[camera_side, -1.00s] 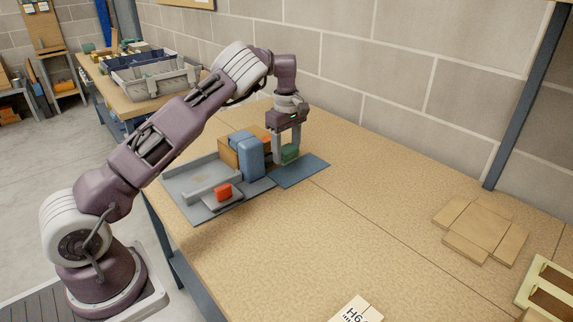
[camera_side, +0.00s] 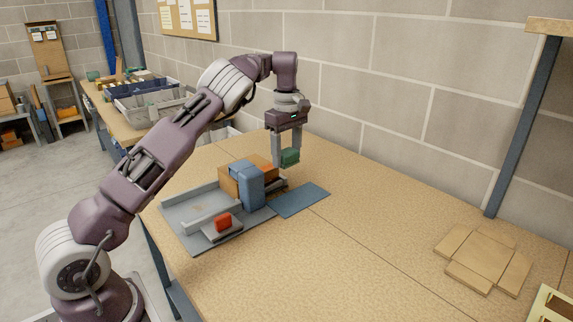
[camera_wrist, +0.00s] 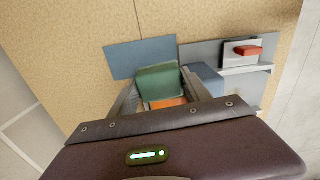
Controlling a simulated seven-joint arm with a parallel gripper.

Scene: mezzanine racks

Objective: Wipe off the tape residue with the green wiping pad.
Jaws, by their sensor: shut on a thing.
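My gripper (camera_side: 287,160) is shut on the green wiping pad (camera_side: 289,157), which hangs above the table behind the blue mat (camera_side: 302,200), clear of it. In the wrist view the pad (camera_wrist: 158,82) sits between the fingers, partly over the mat (camera_wrist: 140,57). The grey tray (camera_side: 180,222) lies left of the mat. A faint brownish patch (camera_side: 197,208) shows on its floor; it may be the tape residue, but it is too small to tell.
A blue upright block (camera_side: 251,188) and a cardboard box (camera_side: 229,183) stand at the tray's right side, close to my gripper. A red piece (camera_side: 223,222) sits on a grey block in the tray. Flat cardboard (camera_side: 482,258) lies far right. The table's middle is clear.

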